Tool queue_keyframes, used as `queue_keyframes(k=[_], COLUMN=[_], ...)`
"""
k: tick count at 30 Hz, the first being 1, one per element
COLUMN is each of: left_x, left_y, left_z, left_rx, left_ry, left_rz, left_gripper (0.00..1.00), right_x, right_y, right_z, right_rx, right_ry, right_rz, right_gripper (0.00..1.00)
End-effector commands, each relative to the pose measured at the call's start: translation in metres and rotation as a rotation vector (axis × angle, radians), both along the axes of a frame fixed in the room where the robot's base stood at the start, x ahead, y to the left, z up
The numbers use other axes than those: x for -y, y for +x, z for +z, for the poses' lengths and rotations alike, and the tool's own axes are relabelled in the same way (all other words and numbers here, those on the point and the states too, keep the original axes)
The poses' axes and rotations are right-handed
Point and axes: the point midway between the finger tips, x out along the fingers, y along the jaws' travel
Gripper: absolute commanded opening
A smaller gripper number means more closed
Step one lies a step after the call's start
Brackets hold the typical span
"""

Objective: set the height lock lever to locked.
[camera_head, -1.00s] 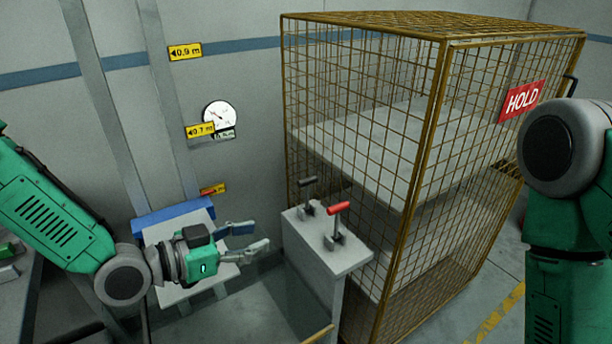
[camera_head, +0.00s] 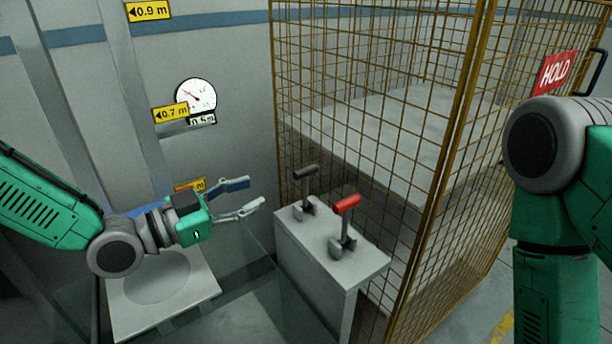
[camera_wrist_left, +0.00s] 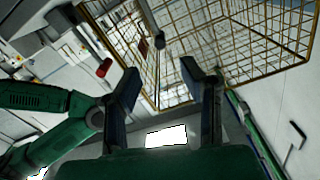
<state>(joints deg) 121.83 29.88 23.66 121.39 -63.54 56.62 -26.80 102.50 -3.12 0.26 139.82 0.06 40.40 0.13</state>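Two levers stand upright on a grey pedestal (camera_head: 325,250): one with a black handle (camera_head: 306,172), one with a red handle (camera_head: 347,204). No readable label shows which is the height lock lever. The red handle also shows in the left wrist view (camera_wrist_left: 104,68), as does a dark handle (camera_wrist_left: 159,41). My left gripper (camera_head: 250,194) is open and empty, left of the black-handled lever and apart from it. Its spread fingers also show in the left wrist view (camera_wrist_left: 161,82). My right arm is at the right; its gripper is out of view.
A yellow mesh cage (camera_head: 400,130) with a red HOLD sign (camera_head: 555,72) stands right behind the pedestal. A wall dial (camera_head: 196,96) and yellow height tags (camera_head: 148,11) are at the left. A pale plate (camera_head: 200,290) lies below my left arm.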

Motion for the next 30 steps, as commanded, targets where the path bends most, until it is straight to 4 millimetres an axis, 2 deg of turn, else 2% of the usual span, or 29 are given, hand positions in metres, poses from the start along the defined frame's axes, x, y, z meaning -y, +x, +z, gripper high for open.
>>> queue_keyframes(k=[12,16,22,30], left_x=[0.070,0.087,0.101,0.103], left_y=[0.050,0.062,0.073,0.075], left_z=[-0.001,0.000,0.000,0.000], left_rx=[-0.001,0.000,-0.002,-0.002], left_ry=[0.001,0.000,-0.001,-0.001], left_rz=[-0.002,-0.002,0.000,0.000], left_gripper=[0.36,0.36,0.36,0.36], right_x=[0.000,0.000,0.000,0.000], right_y=[0.000,0.000,0.000,0.000], right_z=[-0.003,-0.004,-0.005,-0.005], right_rx=[0.000,0.000,0.000,0.000], right_ry=[0.000,0.000,0.000,0.000], right_rz=[0.000,0.000,0.000,0.000], right_gripper=[0.36,0.36,0.36,0.36])
